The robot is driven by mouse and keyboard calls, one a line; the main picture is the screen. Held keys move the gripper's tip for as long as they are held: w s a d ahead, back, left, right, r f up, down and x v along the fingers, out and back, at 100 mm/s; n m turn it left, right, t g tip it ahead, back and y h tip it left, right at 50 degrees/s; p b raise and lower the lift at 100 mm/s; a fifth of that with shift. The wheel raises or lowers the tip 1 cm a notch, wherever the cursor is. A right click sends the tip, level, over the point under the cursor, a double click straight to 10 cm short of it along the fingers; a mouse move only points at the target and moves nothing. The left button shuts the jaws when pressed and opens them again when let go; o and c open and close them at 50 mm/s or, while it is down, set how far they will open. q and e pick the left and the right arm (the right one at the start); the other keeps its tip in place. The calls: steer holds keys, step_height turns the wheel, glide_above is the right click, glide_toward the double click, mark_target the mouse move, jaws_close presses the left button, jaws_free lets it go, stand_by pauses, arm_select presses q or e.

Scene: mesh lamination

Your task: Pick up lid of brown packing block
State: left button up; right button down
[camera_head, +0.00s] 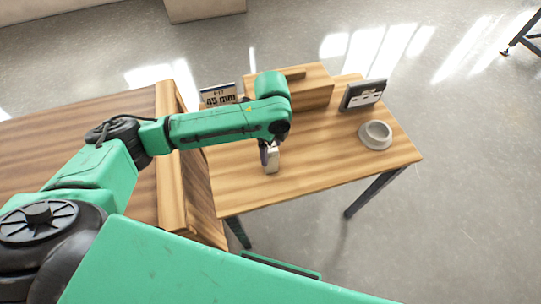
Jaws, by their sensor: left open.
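A brown wooden block (315,95) stands at the back of the small wooden table. My left forearm hides the block's left part. My right gripper is not in view.
A sign reading 45 min (218,95) stands at the back left. A dark framed panel (362,94) and a round grey bowl (376,134) are on the right. A larger wooden surface (75,135) adjoins at left. The table (330,160) is clear at front right.

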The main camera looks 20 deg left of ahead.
arm_select(q)
steer(key=f, duration=0.3)
steer(key=shift+s+a, duration=0.1)
steer(key=shift+s, duration=0.15)
steer(key=shift+f, duration=0.4)
jaws_close()
steer(key=shift+w+r, duration=0.1)
